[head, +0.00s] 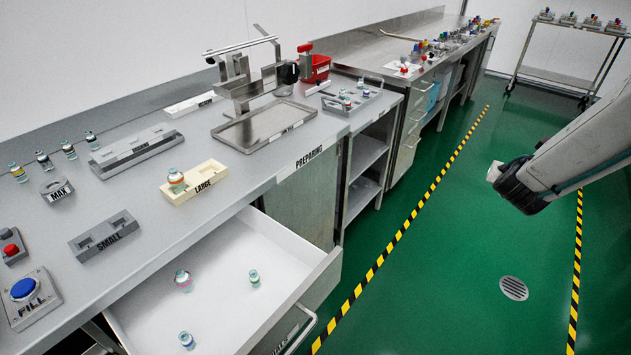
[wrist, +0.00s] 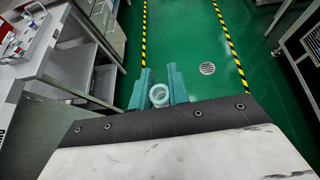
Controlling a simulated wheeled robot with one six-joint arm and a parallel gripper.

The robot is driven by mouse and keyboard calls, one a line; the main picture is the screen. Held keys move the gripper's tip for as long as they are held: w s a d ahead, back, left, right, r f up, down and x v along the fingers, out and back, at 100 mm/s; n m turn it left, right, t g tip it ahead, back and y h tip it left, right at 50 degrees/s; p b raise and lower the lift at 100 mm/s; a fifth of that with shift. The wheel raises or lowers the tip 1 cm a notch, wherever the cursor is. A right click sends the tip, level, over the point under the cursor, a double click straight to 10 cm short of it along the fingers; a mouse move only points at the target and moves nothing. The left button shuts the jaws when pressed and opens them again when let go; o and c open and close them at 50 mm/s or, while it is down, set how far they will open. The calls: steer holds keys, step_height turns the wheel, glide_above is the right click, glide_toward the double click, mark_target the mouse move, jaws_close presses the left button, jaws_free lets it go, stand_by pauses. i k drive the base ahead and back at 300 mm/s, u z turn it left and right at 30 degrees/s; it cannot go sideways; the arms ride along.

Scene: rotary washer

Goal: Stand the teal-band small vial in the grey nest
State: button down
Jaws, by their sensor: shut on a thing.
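In the wrist view my gripper (wrist: 159,91) has its two teal fingers closed on a pale, clear vial (wrist: 159,96), seen from its open ring-like end. Its band colour cannot be made out. In the head view my arm's dark end hangs over the green floor at the right, well away from the bench, and the vial cannot be made out there. The grey nest (head: 104,237), marked SMALL, lies on the bench at the left with its recesses empty.
A cream nest (head: 193,184) marked LARGE holds a vial. An open white drawer (head: 221,262) with several vials juts out below the bench. A grey rack (head: 136,151), a FILL button box (head: 31,298) and a steel tray (head: 265,125) stand on the bench. The floor aisle is clear.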

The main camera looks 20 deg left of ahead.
mark_target(105, 235)
steer(key=z, duration=0.8)
steer(key=i, duration=0.3)
steer(key=u, duration=3.2)
steer(key=i, duration=0.5)
steer(key=z, duration=0.1)
